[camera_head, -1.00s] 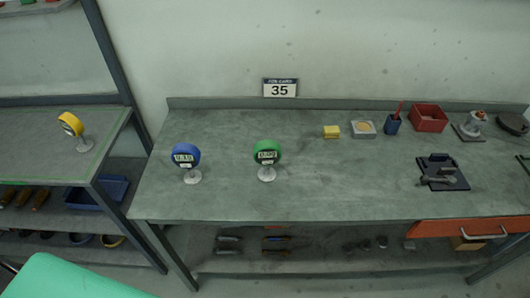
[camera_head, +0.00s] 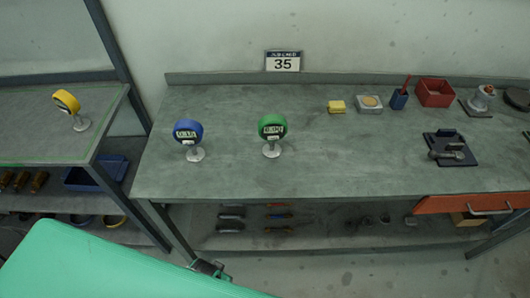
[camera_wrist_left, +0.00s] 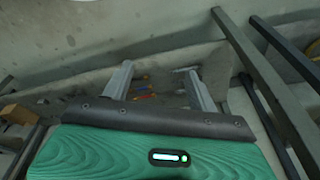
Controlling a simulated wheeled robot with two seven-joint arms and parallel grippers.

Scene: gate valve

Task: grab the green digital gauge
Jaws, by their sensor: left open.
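The green digital gauge (camera_head: 272,128) stands upright on a small round grey base on the workbench, its display facing me. A similar blue gauge (camera_head: 188,133) stands to its left on the same bench. My left gripper (camera_head: 208,268) shows small and dark at the end of my green arm, below and in front of the bench's front edge, well apart from the green gauge. In the left wrist view its two fingers (camera_wrist_left: 158,85) are spread with nothing between them. No gauge can be made out in that view. My right gripper does not show.
The workbench (camera_head: 330,170) has clear room around the green gauge. A yellow gauge (camera_head: 66,102) stands on the left table (camera_head: 40,130). A yellow sponge (camera_head: 337,107), a red box (camera_head: 434,93) and a black fixture (camera_head: 447,148) are farther right.

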